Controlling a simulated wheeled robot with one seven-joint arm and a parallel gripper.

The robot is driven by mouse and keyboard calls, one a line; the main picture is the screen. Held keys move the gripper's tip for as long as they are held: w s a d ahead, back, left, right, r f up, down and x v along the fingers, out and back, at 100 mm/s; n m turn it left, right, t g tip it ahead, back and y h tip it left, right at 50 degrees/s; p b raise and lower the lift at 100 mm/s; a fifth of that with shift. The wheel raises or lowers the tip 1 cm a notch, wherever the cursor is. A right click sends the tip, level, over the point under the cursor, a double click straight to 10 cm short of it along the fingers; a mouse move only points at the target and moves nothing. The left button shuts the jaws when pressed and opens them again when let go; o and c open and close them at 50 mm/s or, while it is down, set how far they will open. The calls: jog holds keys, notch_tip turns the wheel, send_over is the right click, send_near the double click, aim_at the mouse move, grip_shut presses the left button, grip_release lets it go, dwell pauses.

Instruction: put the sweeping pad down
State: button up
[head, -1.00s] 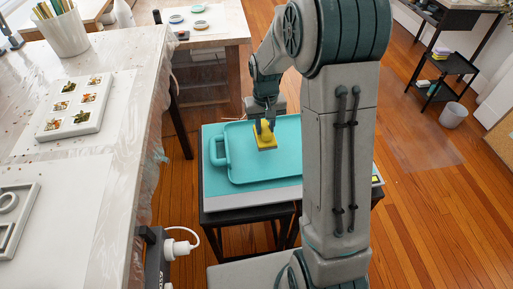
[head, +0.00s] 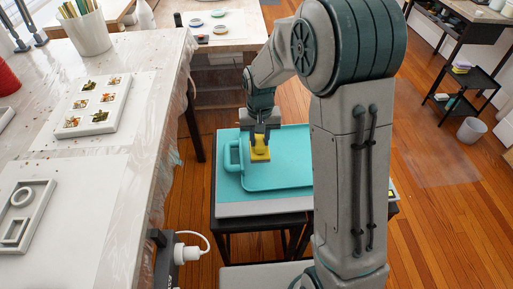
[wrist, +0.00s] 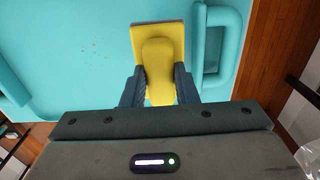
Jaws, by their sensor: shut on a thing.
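The sweeping pad (head: 260,154) is yellow with a raised grip and a darker edge along its base. My gripper (head: 260,128) is shut on the pad's grip. In the wrist view, my gripper's two dark fingers (wrist: 160,88) clasp the yellow grip of the pad (wrist: 158,45) from both sides. The pad is over the left part of a teal tray (head: 290,150), near its looped handle (head: 233,157). I cannot tell whether the pad touches the tray floor.
The tray lies on a grey-topped, dark-legged stand (head: 262,209). A plastic-covered worktable (head: 150,75) with a white mould (head: 98,103) is on the left. A socket with a white plug (head: 188,253) is near the stand.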

jog(key=shift+w+a+f, duration=0.1)
jog(key=shift+a+f, duration=0.25)
jog(key=shift+a, duration=0.1)
jog(key=shift+f, duration=1.9)
jog(key=shift+f+b, duration=0.25)
jog(key=shift+b, duration=0.1)
jog(key=o, duration=1)
jog(key=shift+r, duration=0.1)
